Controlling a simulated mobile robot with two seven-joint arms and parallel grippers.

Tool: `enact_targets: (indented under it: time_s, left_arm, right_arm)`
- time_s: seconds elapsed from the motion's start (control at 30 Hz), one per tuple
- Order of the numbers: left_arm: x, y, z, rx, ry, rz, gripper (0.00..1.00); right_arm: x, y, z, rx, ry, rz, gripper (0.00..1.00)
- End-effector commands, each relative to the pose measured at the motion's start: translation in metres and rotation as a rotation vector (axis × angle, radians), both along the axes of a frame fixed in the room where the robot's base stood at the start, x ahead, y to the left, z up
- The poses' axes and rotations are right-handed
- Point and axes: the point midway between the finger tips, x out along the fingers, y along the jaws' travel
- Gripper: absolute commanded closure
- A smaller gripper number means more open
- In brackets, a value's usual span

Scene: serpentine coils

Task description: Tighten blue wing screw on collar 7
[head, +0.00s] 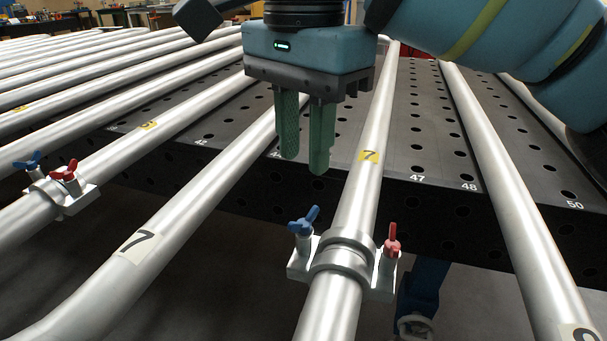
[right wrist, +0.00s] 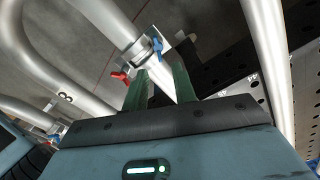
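The collar (head: 342,256) is a silvery clamp around a steel tube that bears a yellow "7" label (head: 369,156). Its blue wing screw (head: 303,222) stands upright on the left side. Its red wing screw (head: 391,241) is on the right side. My right gripper (head: 305,160) points down with green fingers, open and empty, above and behind the blue screw, apart from it. In the right wrist view the blue screw (right wrist: 158,49) and red screw (right wrist: 121,77) show beyond the spread fingers (right wrist: 159,88). My left gripper is not in view.
A second collar (head: 62,193) with blue and red wing screws sits on another tube at left. A bent tube with a white "7" label (head: 138,246) runs between them. A dark perforated table (head: 430,130) lies under the tubes. Another tube (head: 505,190) passes at right.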

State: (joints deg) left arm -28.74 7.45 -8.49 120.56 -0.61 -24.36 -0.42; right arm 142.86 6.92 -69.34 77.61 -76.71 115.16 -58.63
Motion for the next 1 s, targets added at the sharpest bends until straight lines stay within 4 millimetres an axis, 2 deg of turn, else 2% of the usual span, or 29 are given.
enact_targets:
  time_s: [0.23,0.7,1.0]
  left_arm:
    - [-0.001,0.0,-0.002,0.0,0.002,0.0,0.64]
    - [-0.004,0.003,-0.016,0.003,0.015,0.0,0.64]
    - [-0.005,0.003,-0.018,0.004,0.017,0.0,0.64]
  right_arm:
    - [0.0,0.0,-0.005,0.0,0.0,0.001,0.73]
    - [0.0,0.0,-0.068,0.0,0.001,0.0,0.73]
    - [0.0,0.0,-0.079,0.0,0.0,0.0,0.73]
